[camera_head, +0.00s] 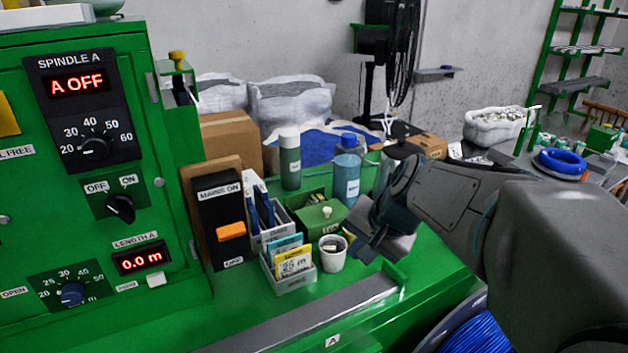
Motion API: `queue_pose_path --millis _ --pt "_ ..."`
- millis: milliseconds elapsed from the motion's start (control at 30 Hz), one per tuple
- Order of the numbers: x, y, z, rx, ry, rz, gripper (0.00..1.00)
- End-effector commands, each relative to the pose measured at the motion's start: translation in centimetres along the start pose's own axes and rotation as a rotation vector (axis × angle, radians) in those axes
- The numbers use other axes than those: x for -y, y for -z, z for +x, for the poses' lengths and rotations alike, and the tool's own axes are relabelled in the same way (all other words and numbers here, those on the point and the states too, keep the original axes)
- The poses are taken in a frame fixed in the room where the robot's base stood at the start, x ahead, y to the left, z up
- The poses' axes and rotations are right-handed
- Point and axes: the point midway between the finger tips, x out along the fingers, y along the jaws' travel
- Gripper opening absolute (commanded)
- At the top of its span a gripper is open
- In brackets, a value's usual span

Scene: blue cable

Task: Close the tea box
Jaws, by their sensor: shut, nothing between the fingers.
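The tea box appears to be the small green box (318,218) with a white knob on its front, standing on the green bench among small containers. Its upper part looks dark; I cannot tell clearly how its lid stands. My gripper (364,244) is just to the right of the box, pointing down and to the left. It is shut and empty. I cannot tell whether it touches the box. My gripper and wrist hide part of the bench on the right.
A white cup (332,256) and a card holder (290,279) stand in front of the box. A green bottle (290,160) and a blue bottle (346,178) stand behind it. A black switch box (222,225) is at left. The front right bench (425,285) is clear.

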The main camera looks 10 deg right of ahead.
Motion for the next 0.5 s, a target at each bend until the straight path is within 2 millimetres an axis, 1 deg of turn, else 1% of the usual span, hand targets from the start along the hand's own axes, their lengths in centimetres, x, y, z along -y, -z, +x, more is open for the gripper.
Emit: queue_pose_path --millis 33,100,200,300,367,467,500 --pt "0.9 2.4 -1.0 -0.017 0.041 0.103 0.0" --pt "1.8 5.0 -1.7 -0.038 0.099 0.224 0.0" --pt "2.4 7.8 -2.5 -0.06 0.159 0.345 0.0" --pt "2.7 9.1 -2.6 -0.069 0.19 0.403 0.0" --pt "2.9 9.3 -2.3 -0.07 0.197 0.416 0.0" --pt "3.1 9.4 -1.0 -0.068 0.196 0.416 0.0" --pt "3.2 9.5 -0.3 -0.067 0.195 0.416 0.0"
